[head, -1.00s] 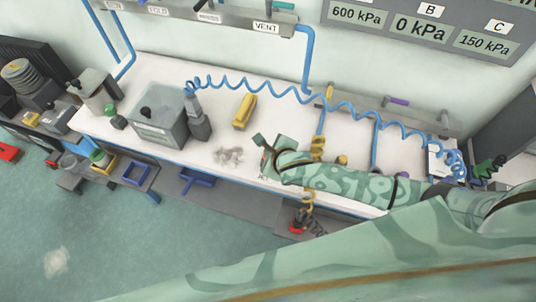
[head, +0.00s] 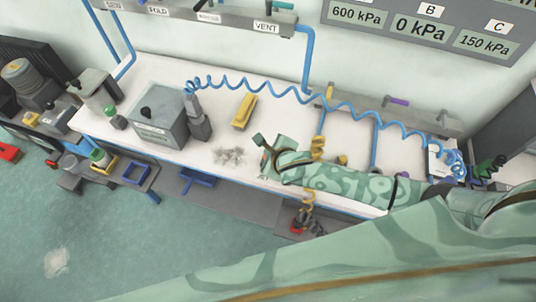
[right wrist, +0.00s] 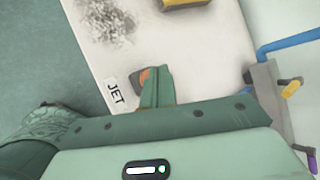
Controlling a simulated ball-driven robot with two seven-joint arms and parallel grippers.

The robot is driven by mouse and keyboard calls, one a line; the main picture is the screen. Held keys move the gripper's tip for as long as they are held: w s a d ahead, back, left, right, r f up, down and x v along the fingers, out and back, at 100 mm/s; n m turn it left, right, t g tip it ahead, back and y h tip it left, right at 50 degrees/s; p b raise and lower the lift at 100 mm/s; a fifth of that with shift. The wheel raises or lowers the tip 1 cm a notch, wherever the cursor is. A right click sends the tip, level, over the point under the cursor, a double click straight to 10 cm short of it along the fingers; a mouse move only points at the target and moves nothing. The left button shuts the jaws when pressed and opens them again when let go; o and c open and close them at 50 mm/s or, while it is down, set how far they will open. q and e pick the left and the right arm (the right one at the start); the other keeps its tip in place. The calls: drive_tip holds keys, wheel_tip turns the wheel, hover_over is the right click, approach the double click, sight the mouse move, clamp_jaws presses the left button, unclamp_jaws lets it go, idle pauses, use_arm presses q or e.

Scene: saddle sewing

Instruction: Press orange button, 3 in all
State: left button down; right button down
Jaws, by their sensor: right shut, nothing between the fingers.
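The orange button (right wrist: 145,76) sits on a small dark box beside a white JET label (right wrist: 116,95) in the right wrist view. It is partly covered by my right gripper's fingers (right wrist: 160,80), which are shut and empty right beside or over it; I cannot tell whether they touch it. In the head view my right gripper (head: 262,144) is over the front part of the white bench (head: 215,112), and the button is hidden there. My left gripper is not in view.
A grey lidded box (head: 160,125), a grey nozzle (head: 199,122) on a blue coiled hose (head: 260,88), a yellow block (head: 243,110) and a grey powder patch (head: 229,156) lie left of my gripper. A rail with levers (head: 400,112) runs behind my arm.

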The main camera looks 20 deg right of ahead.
drive_tip(key=shift+f, duration=0.1)
drive_tip(key=shift+f, duration=0.35)
drive_tip(key=shift+f, duration=0.5)
idle(0.9)
idle(0.3)
drive_tip(key=shift+r+p, duration=0.95)
drive_tip(key=shift+p, duration=0.15)
wheel_tip(320, 180, up, 5)
drive_tip(key=p, duration=0.6)
drive_tip(key=shift+r, duration=0.1)
